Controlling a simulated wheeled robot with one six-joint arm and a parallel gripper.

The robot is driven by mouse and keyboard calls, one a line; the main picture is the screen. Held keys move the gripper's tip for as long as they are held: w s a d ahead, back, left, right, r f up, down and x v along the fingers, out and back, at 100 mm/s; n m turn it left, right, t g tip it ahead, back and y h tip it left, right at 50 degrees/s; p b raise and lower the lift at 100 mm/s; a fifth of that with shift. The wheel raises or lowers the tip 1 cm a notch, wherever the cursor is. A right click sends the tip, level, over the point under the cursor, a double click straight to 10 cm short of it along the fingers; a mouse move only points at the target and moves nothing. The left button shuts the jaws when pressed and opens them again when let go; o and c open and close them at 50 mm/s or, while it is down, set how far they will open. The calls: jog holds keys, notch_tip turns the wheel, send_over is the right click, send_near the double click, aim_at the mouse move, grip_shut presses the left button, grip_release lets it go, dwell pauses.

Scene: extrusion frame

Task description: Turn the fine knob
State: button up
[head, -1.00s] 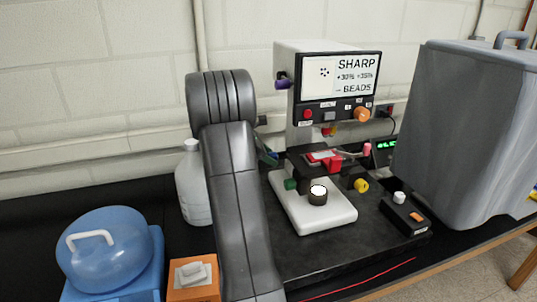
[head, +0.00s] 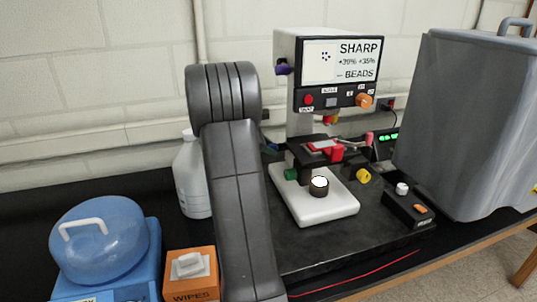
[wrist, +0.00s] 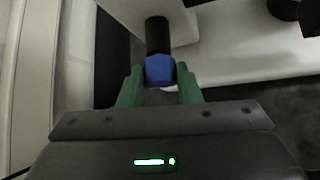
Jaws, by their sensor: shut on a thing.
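In the wrist view, the green fingers of my gripper (wrist: 160,88) are shut on a blue knob (wrist: 160,70) at the end of a black shaft. In the head view my arm hides this knob and most of the gripper. The microscope (head: 312,90) stands on the bench, with a white base (head: 325,212) and a dark stage holding a red clip (head: 333,151). Its screen (head: 343,65) reads SHARP and BEADS, with percentages. A green knob (head: 291,174), a yellow knob (head: 363,175), a purple knob (head: 282,69) and an orange knob (head: 364,101) also show. I cannot tell which is the fine knob.
A large grey cover (head: 462,120) stands right of the microscope, beside a small black control box (head: 408,208). On the left are a white jug (head: 191,178), a blue domed device (head: 97,240) and an orange wipes box (head: 191,272). A red wire (head: 355,277) lies along the front.

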jog(key=shift+s+f+m+t+b, duration=0.15)
jog(key=shift+t+b, duration=0.25)
jog(key=shift+b, duration=0.9)
jog(key=shift+w+f+m+t+b, duration=0.15)
jog(key=shift+m+t+b, duration=0.2)
jog(key=shift+b, duration=0.95)
jog(key=shift+s+b, duration=0.1)
jog(key=shift+b, duration=0.35)
jog(key=shift+r+t+b, duration=0.3)
jog(key=shift+t+b, duration=0.05)
jog(key=shift+b, duration=0.05)
jog(key=o, duration=1)
jog(key=shift+c, duration=0.2)
jog(key=v, duration=1.3)
jog(key=shift+s+r, duration=0.35)
jog(key=shift+s, duration=0.05)
